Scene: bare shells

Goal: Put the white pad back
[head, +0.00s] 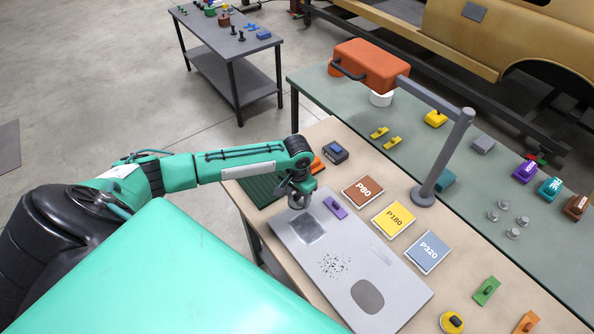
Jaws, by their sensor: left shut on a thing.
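My left gripper (299,202) is low over the upper left part of a grey panel (400,292). It is shut on a small pale thing, mostly hidden by the fingers; I cannot tell for sure that it is the white pad. A darker square patch (311,229) lies on the panel just below the gripper. The panel also bears dark specks (333,265) and a grey oval (367,296). A purple block (335,207) is just right of the gripper. My right gripper is not in view.
Squares marked P80 (362,191), P180 (393,218) and P320 (427,252) lie right of the panel. A dark green ribbed mat (262,189) is behind the gripper. A grey post (441,160) carries an orange lamp-like head (371,64) above a white round thing (381,98).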

